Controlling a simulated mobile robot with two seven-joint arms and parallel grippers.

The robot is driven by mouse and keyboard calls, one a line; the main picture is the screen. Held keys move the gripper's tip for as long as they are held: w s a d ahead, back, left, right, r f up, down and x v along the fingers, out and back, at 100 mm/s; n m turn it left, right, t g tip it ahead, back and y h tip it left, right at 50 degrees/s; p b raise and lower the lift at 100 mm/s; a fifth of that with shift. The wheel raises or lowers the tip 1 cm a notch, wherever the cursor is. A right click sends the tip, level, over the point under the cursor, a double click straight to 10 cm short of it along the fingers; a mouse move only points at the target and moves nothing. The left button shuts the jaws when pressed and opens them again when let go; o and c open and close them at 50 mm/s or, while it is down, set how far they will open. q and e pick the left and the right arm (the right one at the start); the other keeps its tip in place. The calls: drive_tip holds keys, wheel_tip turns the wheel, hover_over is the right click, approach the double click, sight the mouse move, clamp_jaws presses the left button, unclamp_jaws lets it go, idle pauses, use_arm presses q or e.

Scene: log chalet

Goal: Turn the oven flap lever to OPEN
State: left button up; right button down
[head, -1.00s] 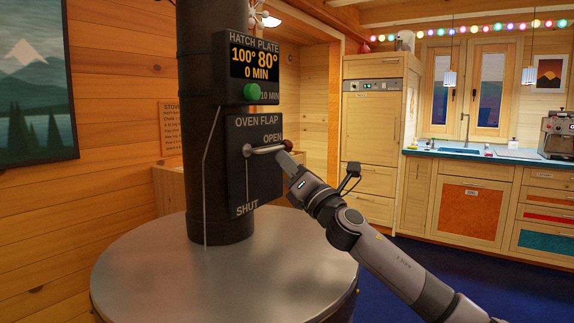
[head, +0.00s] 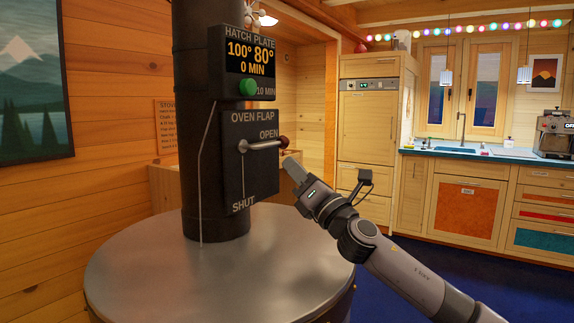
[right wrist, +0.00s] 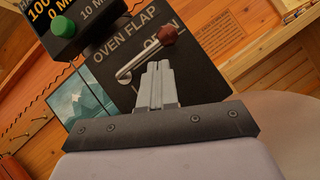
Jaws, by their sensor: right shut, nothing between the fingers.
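The oven flap plate (head: 262,185) is a dark panel on the black stove pipe, marked OPEN at upper right and SHUT at the bottom. Its lever (head: 262,145) is a metal bar with a dark red knob (head: 284,142). The bar points right, nearly level, with the knob just below and beside the word OPEN. In the right wrist view the lever (right wrist: 143,63) and its knob (right wrist: 168,34) show beyond the fingertips. My right gripper (head: 288,163) is shut and empty, a little below and right of the knob, apart from it. My left gripper is not in view.
The round metal stove top (head: 150,270) spreads below the pipe. Above the flap plate is the hatch plate display (head: 250,62) with a green button (head: 247,87). Wooden cabinets and a blue counter stand far right. Open room lies right of the pipe.

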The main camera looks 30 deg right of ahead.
drive_tip(key=shift+b+v, duration=0.35)
drive_tip(key=shift+v, duration=1.3)
